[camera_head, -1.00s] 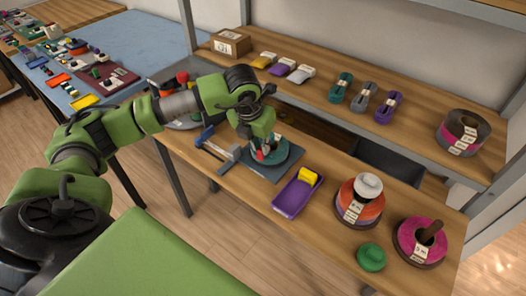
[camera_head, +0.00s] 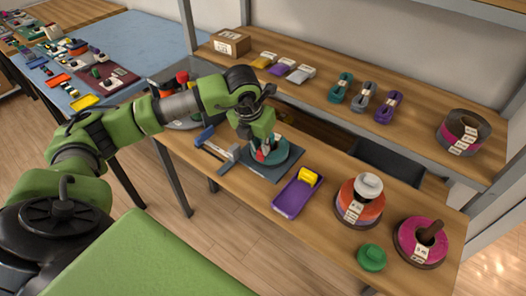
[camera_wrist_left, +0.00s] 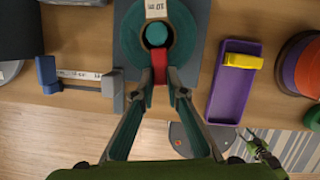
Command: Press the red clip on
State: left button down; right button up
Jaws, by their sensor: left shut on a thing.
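The red clip (camera_wrist_left: 160,70) is between the fingertips of my left gripper (camera_wrist_left: 161,85), which is shut on it. The clip touches the near rim of a teal spool (camera_wrist_left: 185,25) in the left wrist view. In the head view the red clip (camera_head: 260,156) shows at the front of the teal spool (camera_head: 286,153), below my left gripper (camera_head: 263,150). The spool lies on a dark grey mat (camera_head: 283,174). How far the clip is seated on the rim is hidden by the fingers.
A purple tray (camera_head: 289,200) with a yellow block (camera_head: 309,175) stands right of the mat. A blue and grey clamp-like tool (camera_head: 228,153) lies left of it. An orange spool (camera_head: 360,205), a pink spool (camera_head: 408,243) and a green knob (camera_head: 372,257) are farther right.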

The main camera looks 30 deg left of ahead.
pick_arm(q)
jog(key=shift+f, duration=0.4)
jog(key=c, duration=2)
grip_release()
jog(key=shift+r, duration=0.1)
jog(key=shift+o, duration=0.2)
jog(key=o, duration=0.3)
jog(key=p+v, duration=0.2)
jog(key=v, duration=0.4)
